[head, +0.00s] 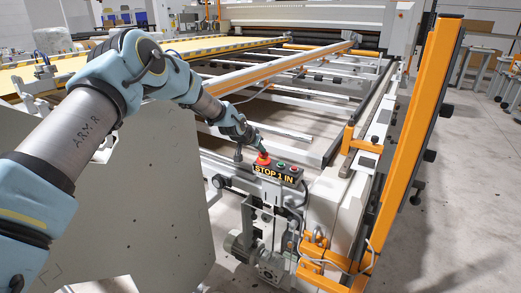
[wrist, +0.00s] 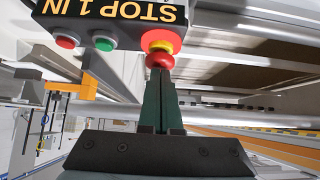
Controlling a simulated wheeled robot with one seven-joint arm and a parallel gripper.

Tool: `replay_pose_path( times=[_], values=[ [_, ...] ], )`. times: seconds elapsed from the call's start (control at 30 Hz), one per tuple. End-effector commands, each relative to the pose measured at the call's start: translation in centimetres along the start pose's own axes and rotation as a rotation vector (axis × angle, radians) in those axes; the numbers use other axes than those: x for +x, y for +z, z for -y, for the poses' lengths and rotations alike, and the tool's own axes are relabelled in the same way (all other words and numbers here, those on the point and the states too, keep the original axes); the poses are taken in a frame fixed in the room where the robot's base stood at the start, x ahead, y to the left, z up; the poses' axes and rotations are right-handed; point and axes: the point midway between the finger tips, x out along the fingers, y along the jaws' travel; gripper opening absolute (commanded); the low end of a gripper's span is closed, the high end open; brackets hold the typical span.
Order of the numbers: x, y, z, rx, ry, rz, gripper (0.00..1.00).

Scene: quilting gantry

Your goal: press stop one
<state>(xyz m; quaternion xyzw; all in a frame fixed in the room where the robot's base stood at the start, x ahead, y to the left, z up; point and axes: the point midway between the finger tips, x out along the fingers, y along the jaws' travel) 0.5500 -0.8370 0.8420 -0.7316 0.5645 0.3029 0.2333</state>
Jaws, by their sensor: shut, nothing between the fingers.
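A dark box labelled "STOP 1 IN" (head: 274,171) is mounted at the front of the machine frame. Its red mushroom stop button (head: 262,160) stands on top at the left end. In the wrist view the box (wrist: 118,12) appears upside down, and the red stop button (wrist: 160,60) shows with a yellow collar. My gripper (head: 263,152) is shut and empty, just above the button. In the wrist view the closed dark fingertips (wrist: 160,72) line up with the button head and are at or very near it. I cannot tell whether they touch.
A green button (head: 281,163) and a smaller red button (head: 294,168) sit beside the stop button on the box. An orange post (head: 424,110) rises at the right. Metal rails and a long orange-ended beam lie behind. The grey floor (head: 450,210) is open at the right.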

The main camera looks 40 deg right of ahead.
Motion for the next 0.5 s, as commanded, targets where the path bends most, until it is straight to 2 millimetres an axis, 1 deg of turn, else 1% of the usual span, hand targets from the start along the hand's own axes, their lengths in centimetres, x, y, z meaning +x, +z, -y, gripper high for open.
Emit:
replay_pose_path(
  times=[0.03,0.37,0.5],
  values=[
    [0.41,0.47,0.01,0.000,0.000,0.002,0.00],
    [0.30,0.50,0.01,0.000,0.000,0.006,0.00],
    [-0.17,-0.02,-0.04,0.001,0.000,0.005,0.00]
  ],
)
